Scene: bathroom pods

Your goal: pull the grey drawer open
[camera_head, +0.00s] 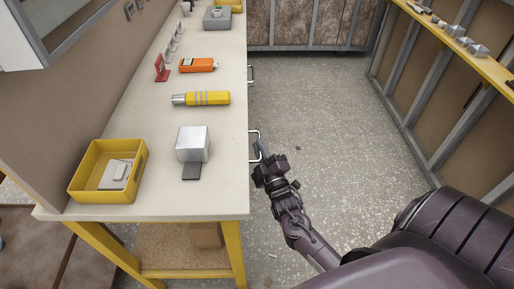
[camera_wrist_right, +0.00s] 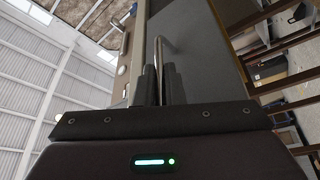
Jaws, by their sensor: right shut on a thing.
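The grey drawer front (camera_wrist_right: 203,55) shows in the right wrist view as a flat dark-grey panel. Its bar handle (camera_wrist_right: 158,45) rises between the two fingers of my right gripper (camera_wrist_right: 160,75). In the head view the pale handle (camera_head: 254,133) sticks out from the right edge of the workbench. My right gripper (camera_head: 257,153) reaches it from the front right and is shut on it. The drawer itself is hidden under the bench top in the head view, and no drawer box shows past the edge. My left gripper is not in view.
The workbench (camera_head: 222,185) carries a yellow bin (camera_head: 75,186), a silver block (camera_head: 193,143), a yellow tool (camera_head: 207,98) and an orange device (camera_head: 197,65). A second handle (camera_head: 251,74) is farther along.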

